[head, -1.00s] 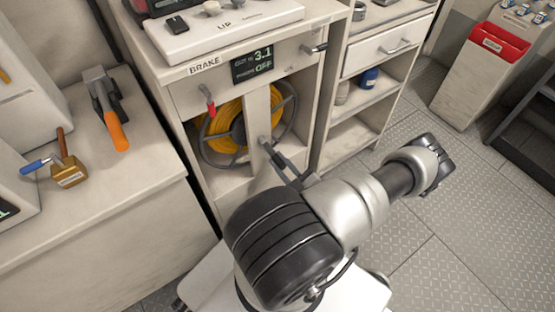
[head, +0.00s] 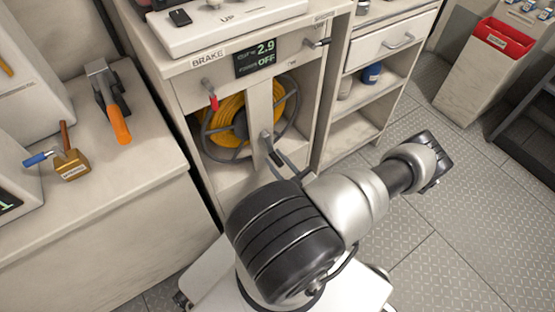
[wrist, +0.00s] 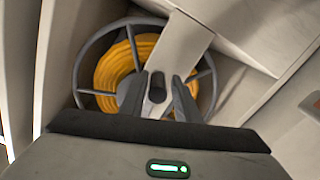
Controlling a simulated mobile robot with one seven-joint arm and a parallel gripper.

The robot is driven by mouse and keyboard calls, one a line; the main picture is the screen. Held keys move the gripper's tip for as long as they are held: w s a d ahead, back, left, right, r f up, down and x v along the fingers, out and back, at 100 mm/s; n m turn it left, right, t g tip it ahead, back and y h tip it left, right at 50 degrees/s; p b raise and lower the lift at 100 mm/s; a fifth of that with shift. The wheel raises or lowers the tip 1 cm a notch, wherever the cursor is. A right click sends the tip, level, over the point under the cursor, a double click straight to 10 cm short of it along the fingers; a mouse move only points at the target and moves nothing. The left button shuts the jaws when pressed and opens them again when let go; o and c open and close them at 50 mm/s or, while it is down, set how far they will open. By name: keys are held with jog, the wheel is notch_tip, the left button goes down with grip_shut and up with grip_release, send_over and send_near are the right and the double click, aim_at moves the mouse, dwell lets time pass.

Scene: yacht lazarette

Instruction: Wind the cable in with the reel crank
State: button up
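The reel (head: 228,142) with yellow cable (head: 232,112) sits in the open bay of the cabinet, behind a pale upright post. It also shows in the wrist view (wrist: 81,68). In the head view my arm partly hides the gripper and handle. The display (head: 255,58) reads 2.9, with OFF below. The red-tipped brake lever (head: 211,95) hangs under the BRAKE label.
Shelves to the right hold a blue jar (head: 371,74). A bin with a red top (head: 497,39) stands further right. The metal floor right of my arm is clear.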

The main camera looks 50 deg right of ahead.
jog(key=shift+o, duration=0.7)
jog(key=shift+d, duration=0.15)
jog(key=shift+r, duration=0.1)
jog(key=shift+r, duration=0.35)
notch_tip(320, 180, up, 9)
jog(key=p, duration=0.3)
jog(key=shift+r+p, duration=0.15)
jog(key=shift+p, duration=0.15)
jog(key=b+v, duration=0.2)
jog(key=v, duration=1.8)
dwell(0.4)
